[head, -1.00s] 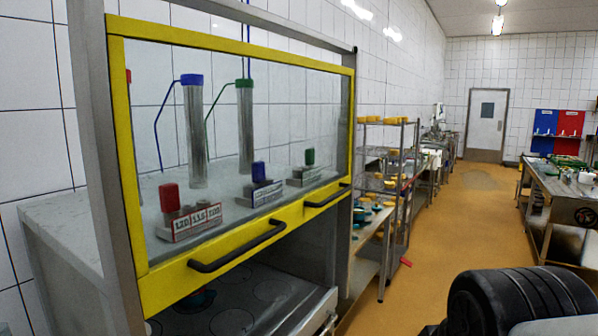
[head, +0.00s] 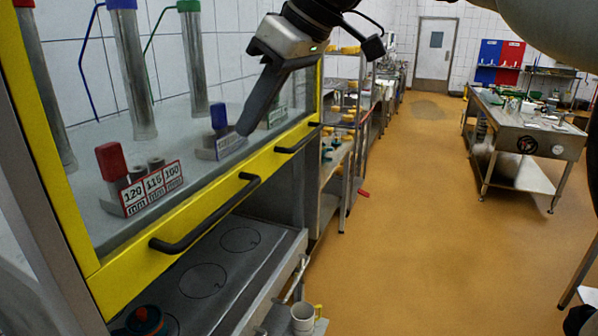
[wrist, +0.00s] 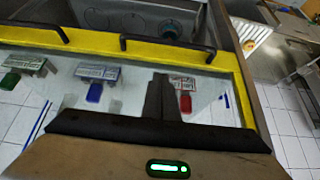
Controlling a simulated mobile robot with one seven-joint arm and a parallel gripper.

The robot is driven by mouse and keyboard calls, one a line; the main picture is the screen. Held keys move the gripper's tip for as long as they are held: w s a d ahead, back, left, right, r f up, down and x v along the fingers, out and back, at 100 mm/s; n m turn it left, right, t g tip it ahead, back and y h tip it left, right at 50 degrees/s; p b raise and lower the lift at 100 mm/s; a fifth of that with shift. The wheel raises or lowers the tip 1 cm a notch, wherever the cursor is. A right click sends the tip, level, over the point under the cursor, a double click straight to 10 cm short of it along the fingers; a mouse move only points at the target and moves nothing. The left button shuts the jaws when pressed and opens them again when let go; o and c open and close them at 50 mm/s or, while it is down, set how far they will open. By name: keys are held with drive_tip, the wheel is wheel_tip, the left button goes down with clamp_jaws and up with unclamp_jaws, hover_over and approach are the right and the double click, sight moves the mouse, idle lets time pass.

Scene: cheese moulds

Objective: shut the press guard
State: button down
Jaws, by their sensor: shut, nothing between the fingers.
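The press guard is a clear panel in a yellow frame (head: 120,280); it also shows in the wrist view (wrist: 90,44). Its lower bar carries two black handles, a near one (head: 207,232) and a far one (head: 298,143). The guard is raised, with an open gap between its lower bar and the press bed (head: 222,262). My gripper (head: 243,130) is shut and empty, pointing down in front of the clear panel, above the bar. In the wrist view my shut fingers (wrist: 160,90) appear over the panel. I cannot tell whether they touch it.
Behind the panel stand cylinders with coloured caps and a red-capped block with size labels (head: 150,190). A mould with a red knob (head: 143,318) sits under the guard. A mug (head: 303,318) stands by the press front. The floor (head: 400,220) to the right is clear.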

drive_tip(key=x, duration=0.9)
drive_tip(key=shift+s+a+f, duration=0.15)
drive_tip(key=shift+s+f, duration=0.05)
drive_tip(key=shift+f, duration=0.2)
drive_tip(key=shift+d+f, duration=0.2)
drive_tip(key=shift+f, duration=0.7)
drive_tip(key=shift+d+f, duration=0.2)
drive_tip(key=shift+f, duration=0.75)
